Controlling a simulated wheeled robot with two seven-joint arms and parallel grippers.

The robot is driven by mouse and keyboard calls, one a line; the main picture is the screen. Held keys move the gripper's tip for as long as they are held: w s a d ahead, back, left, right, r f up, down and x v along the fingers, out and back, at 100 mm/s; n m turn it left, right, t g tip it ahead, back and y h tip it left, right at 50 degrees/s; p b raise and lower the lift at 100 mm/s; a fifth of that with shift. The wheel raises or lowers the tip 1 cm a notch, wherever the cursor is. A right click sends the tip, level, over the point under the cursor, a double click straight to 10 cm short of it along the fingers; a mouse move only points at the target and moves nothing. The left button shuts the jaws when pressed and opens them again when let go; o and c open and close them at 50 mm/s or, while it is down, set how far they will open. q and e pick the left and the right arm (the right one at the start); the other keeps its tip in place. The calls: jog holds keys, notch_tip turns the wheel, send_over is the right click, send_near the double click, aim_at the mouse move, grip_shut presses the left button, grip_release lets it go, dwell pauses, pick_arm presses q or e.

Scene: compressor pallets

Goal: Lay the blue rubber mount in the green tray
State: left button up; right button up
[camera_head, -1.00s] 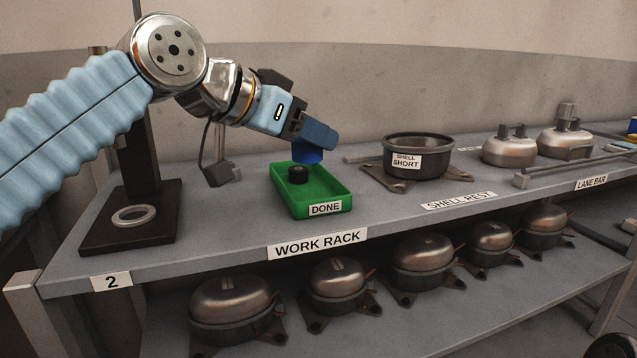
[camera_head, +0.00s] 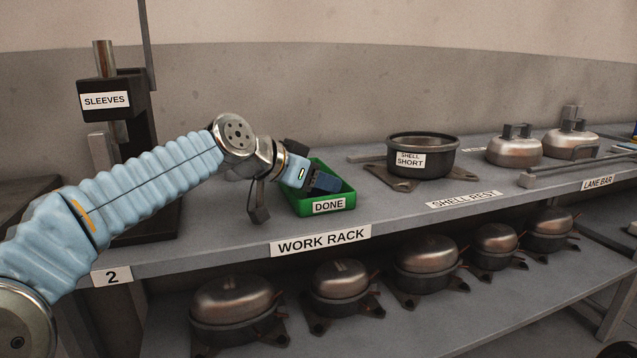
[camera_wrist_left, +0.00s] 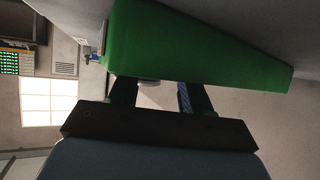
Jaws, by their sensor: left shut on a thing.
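The green tray (camera_head: 347,193), labelled DONE, stands on the work rack near its front edge. My left gripper (camera_head: 325,184) reaches down into the tray, tilted, its fingertips below the rim level. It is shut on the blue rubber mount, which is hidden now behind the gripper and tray. In the left wrist view the tray wall (camera_wrist_left: 190,50) fills the upper part, and the two fingers (camera_wrist_left: 155,97) stand with a gap between them; the mount cannot be made out there. My right gripper is not in view.
A dark shell labelled SHELL SHORT (camera_head: 424,155) stands right of the tray. A black stand labelled SLEEVES (camera_head: 112,98) rises at left. Several compressors (camera_head: 430,262) sit on the lower shelf. The rack top between tray and shell is clear.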

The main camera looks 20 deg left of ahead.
pick_arm(q)
jog(key=shift+f, duration=0.2)
jog(key=o, duration=1.2)
jog(key=shift+c, duration=0.2)
jog(key=shift+r, duration=0.1)
jog(key=shift+r, duration=0.3)
jog(key=v, duration=1.2)
jog(key=shift+f, duration=0.25)
